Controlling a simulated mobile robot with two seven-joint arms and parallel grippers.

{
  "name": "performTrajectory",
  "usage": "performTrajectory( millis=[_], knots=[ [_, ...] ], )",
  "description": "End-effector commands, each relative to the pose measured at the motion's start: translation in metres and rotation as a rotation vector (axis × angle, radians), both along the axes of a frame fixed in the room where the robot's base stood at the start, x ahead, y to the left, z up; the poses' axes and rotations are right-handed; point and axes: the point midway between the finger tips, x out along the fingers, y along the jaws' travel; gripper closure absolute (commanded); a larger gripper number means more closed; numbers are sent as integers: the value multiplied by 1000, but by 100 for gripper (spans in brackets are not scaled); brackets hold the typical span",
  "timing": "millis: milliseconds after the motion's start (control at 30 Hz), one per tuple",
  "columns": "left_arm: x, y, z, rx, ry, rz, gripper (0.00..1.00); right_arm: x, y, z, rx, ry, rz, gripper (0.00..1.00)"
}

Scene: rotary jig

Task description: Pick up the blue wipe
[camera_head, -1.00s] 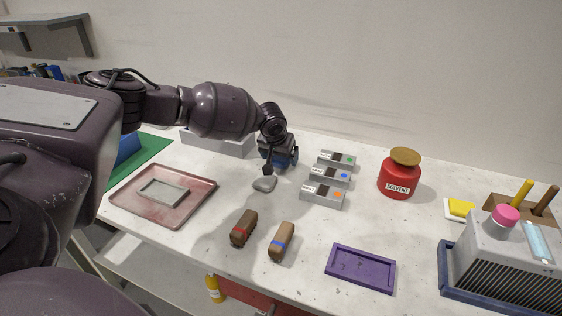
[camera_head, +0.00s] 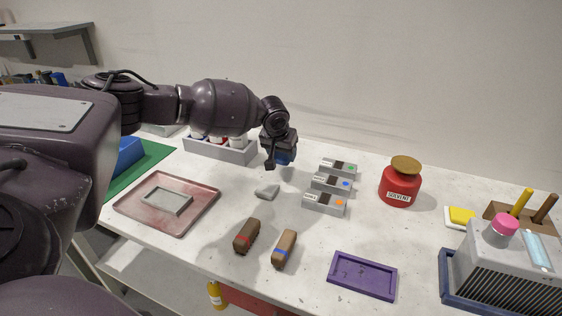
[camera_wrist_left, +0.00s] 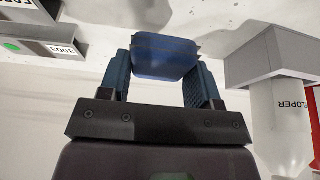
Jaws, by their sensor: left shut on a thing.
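My left gripper (camera_head: 279,161) is above the white bench, behind a small grey lump. It is shut on the blue wipe (camera_wrist_left: 165,58), which shows as a dark blue block between the two blue-padded fingers in the left wrist view. In the head view only a little of the blue wipe (camera_head: 284,157) shows beside the dark fingers. It appears to be off the bench. My right gripper is in neither view.
A grey rack (camera_head: 222,149) of bottles stands just left of the gripper. Three grey boxes (camera_head: 332,182) and a red solvent jar (camera_head: 400,184) are to the right. The grey lump (camera_head: 267,190), two brushes (camera_head: 285,248) and a pinkish tray (camera_head: 150,217) lie nearer.

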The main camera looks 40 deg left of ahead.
Motion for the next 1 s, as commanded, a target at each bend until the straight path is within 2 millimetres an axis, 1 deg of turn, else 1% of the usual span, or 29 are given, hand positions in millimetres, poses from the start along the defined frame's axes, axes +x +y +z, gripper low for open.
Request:
performTrajectory(
  millis=[33,200,400,500,700,833,1000],
  knots=[
    [0,0,20,0,-8,1,65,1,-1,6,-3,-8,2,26],
    [0,0,65,-2,-9,1,65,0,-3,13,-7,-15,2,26],
    [0,0,112,0,-6,-1,65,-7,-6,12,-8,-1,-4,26],
    [0,0,129,0,-5,1,65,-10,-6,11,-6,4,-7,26],
    [0,0,152,0,-2,0,65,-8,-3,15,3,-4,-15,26],
    [0,0,157,0,-1,0,65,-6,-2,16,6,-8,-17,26],
    [0,0,158,0,0,0,65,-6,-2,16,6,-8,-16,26]
  ],
)
